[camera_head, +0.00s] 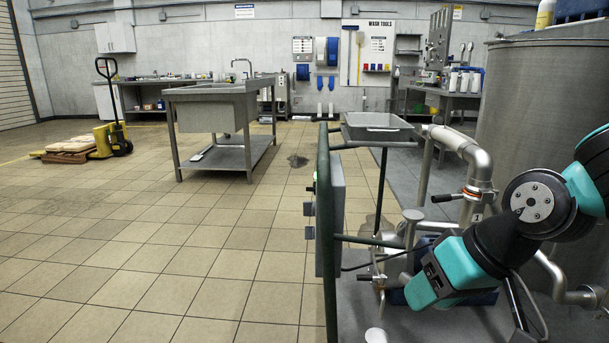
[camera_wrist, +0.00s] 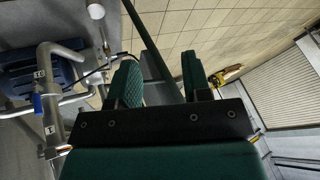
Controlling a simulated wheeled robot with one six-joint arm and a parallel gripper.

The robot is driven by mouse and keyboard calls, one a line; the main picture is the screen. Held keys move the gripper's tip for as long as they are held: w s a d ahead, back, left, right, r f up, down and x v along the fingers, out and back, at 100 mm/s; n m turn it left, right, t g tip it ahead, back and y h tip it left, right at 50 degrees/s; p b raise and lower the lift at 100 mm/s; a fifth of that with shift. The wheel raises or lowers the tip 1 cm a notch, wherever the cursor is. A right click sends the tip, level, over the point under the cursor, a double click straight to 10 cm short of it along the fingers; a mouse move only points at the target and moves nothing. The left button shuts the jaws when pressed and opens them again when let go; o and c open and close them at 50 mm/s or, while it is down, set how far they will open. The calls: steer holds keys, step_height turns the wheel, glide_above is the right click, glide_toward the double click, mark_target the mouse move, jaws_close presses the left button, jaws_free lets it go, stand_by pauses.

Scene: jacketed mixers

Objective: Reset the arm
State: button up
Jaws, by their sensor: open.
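My gripper (camera_wrist: 162,72) shows in the wrist view with its two green, ridged fingers spread apart. The gap between them is empty, with a dark rail and tiled floor seen beyond it. In the head view my teal and black arm (camera_head: 535,205) reaches in from the right, bent low in front of the large steel tank (camera_head: 535,95). Its lower end hangs beside the pipework, and I cannot make out the fingers there.
A steel pipe (camera_head: 465,147) with valves stands close to my arm; it also shows in the wrist view (camera_wrist: 52,118). A green-railed frame with a grey control box (camera_head: 331,215) and steel tray (camera_head: 378,121) is left of it. Tiled floor (camera_head: 190,245) farther left is open, before a sink table (camera_head: 215,90).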

steer(key=s+a+r+n+g, duration=0.2)
steer(key=s, duration=0.4)
steer(key=s+a+r+n+g, duration=0.1)
steer(key=s+a+n+g, duration=0.1)
steer(key=s, duration=0.4)
step_height(320, 180, up, 36)
steer(key=p, duration=3.6)
steer(key=shift+h, duration=0.3)
steer(key=shift+w, duration=0.1)
